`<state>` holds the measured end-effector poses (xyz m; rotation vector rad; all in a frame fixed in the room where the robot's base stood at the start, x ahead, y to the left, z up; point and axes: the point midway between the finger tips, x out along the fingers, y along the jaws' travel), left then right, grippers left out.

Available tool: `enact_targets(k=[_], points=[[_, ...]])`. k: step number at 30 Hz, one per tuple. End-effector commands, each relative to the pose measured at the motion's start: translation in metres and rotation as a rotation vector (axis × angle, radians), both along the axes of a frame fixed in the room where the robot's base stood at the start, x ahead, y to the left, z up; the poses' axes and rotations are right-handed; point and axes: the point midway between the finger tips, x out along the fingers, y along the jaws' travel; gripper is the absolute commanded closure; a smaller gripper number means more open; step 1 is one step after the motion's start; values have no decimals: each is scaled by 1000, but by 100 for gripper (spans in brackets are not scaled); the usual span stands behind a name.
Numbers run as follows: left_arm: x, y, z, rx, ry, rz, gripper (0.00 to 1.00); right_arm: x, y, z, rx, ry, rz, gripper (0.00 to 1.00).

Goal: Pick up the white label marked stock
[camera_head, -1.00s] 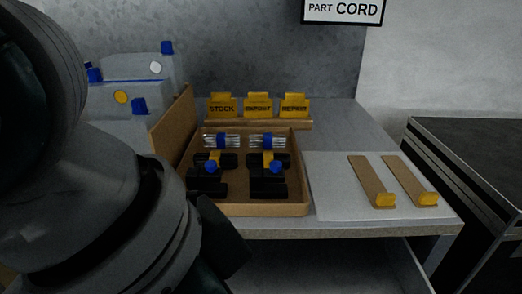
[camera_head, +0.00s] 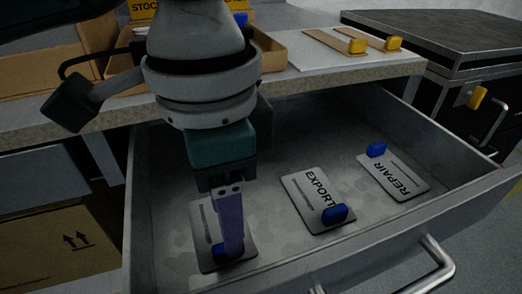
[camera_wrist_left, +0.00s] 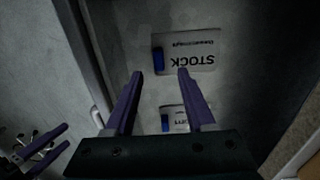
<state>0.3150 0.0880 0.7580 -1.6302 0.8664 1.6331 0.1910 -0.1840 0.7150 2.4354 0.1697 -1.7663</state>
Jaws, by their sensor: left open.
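The white stock label (camera_head: 206,222) lies on the drawer floor at the left, partly hidden by my left gripper (camera_head: 232,250). It has a blue tab at its near end. In the left wrist view the label (camera_wrist_left: 197,50) reads STOCK upside down, with its blue tab at its left end. My left gripper also shows there (camera_wrist_left: 160,72), open, its purple fingers apart and nothing held between them. I cannot tell how high its tips are above the label. My right gripper (camera_wrist_left: 67,133) shows at the lower left of the wrist view, its fingers apart and empty.
The open drawer (camera_head: 400,228) also holds an export label (camera_head: 308,188) and a repair label (camera_head: 402,180), each with a blue tab. The drawer walls stand around them. The worktop edge (camera_head: 330,75) is behind, with a tray (camera_head: 272,52) on it.

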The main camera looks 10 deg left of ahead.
Motion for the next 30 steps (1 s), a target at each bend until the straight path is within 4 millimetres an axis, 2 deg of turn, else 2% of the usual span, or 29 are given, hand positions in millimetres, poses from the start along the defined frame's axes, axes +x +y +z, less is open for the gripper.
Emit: enact_targets(k=[10,18,30], points=[[-2,0,-49,1,1,0,45,0,-1,-29,-3,1,2,29],[-2,0,-52,-1,-2,0,45,0,0,-29,-1,2,1,29],[-2,0,-52,-1,-2,-1,90,-1,2,-29,6,3,-2,29]])
